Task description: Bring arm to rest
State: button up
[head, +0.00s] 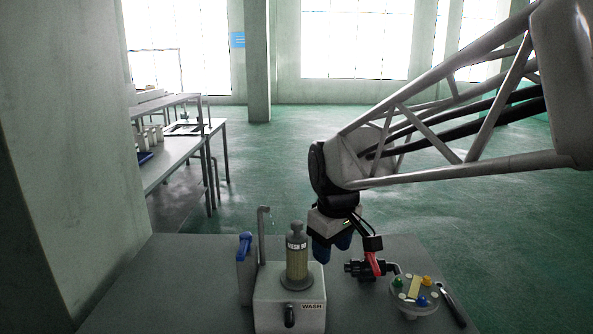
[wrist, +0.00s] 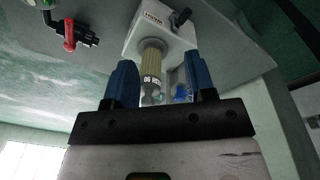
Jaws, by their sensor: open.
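My gripper (head: 331,247) hangs from my arm above the grey table (head: 190,290), with its blue fingers pointing down. In the wrist view the two blue fingers of my gripper (wrist: 159,66) are apart with nothing held between them. A yellowish ribbed filter cartridge (head: 297,262) with a grey cap stands upright on the white wash box (head: 290,314), to the left of my gripper. The cartridge also shows in the wrist view (wrist: 152,60), beyond the fingers and apart from them.
A bent grey pipe (head: 262,235) and a blue-topped container (head: 244,262) stand left of the cartridge. A black valve with a red handle (head: 372,264), a round tray (head: 416,309) with coloured pieces and a dark pen-like tool (head: 452,305) are on the right. The table's left part is clear.

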jog(key=s+d+f+m, duration=0.1)
jog(key=s+d+m, duration=0.1)
jog(key=s, duration=0.4)
jog(key=s+d+f+m, duration=0.2)
jog(key=s+d+m, duration=0.1)
jog(key=s+d, duration=0.2)
jog(key=s+d+f+m+t, duration=0.1)
jog(key=s+d+m, duration=0.2)
jog(key=s, duration=0.6)
jog(key=shift+s+d+f, duration=0.15)
jog(key=shift+d+f, duration=0.25)
jog(key=shift+d, duration=0.35)
